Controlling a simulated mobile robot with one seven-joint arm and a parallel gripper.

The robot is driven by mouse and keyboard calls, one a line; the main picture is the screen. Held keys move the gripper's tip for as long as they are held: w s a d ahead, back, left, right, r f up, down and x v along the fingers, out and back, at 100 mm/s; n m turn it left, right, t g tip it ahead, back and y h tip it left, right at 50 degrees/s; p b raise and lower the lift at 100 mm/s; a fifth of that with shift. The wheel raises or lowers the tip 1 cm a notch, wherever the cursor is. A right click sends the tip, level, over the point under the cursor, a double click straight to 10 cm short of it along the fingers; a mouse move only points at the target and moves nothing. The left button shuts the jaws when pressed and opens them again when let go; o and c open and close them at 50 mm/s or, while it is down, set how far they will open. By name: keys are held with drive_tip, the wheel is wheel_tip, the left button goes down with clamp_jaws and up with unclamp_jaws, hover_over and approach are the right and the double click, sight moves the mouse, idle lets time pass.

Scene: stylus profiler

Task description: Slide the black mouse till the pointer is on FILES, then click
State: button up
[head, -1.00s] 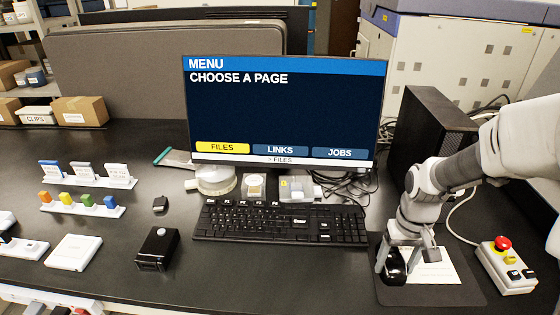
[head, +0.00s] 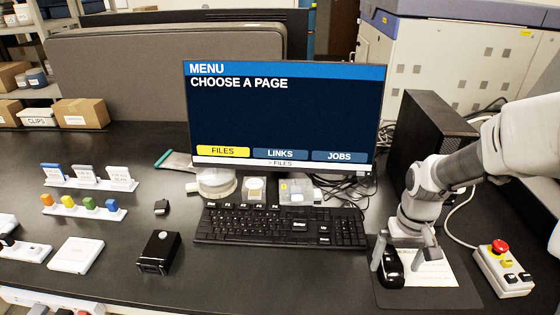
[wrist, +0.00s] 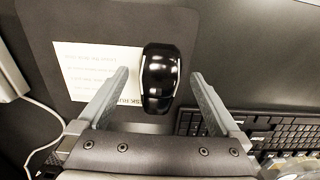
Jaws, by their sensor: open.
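The black mouse (head: 392,268) lies on a dark mat (head: 440,297) at the front right; in the wrist view the mouse (wrist: 160,78) sits between the finger ends. My gripper (head: 403,262) is open around it, a finger on each side, with gaps to both fingers in the wrist view (wrist: 159,76). The monitor (head: 285,115) shows MENU, CHOOSE A PAGE. Its FILES button (head: 223,151) is yellow, while LINKS (head: 280,154) and JOBS (head: 339,156) are blue. The line below reads FILES. I cannot make out a separate pointer.
A printed sheet (head: 438,270) lies on the mat beside the mouse. The keyboard (head: 280,226) is close on the left. A control box (head: 503,268) with a red button stands on the right. The black computer tower (head: 435,130) stands behind my arm.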

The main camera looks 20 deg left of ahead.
sight(394, 267)
wheel_tip(394, 267, up, 5)
drive_tip(key=p, duration=0.3)
drive_tip(key=shift+r, duration=0.15)
wheel_tip(394, 267, up, 17)
drive_tip(key=p, duration=0.1)
drive_tip(key=s+d+r+m+t, duration=0.1)
drive_tip(key=s+d+t, duration=0.1)
drive_tip(key=s, duration=0.7)
drive_tip(key=s+d+r+m+t, duration=0.1)
drive_tip(key=s+d+m+t, duration=0.1)
drive_tip(key=s+d, duration=0.3)
drive_tip(key=s+t, duration=0.1)
drive_tip(key=s, duration=0.3)
drive_tip(key=shift+m+t, duration=0.3)
idle(2.0)
clamp_jaws()
idle(0.3)
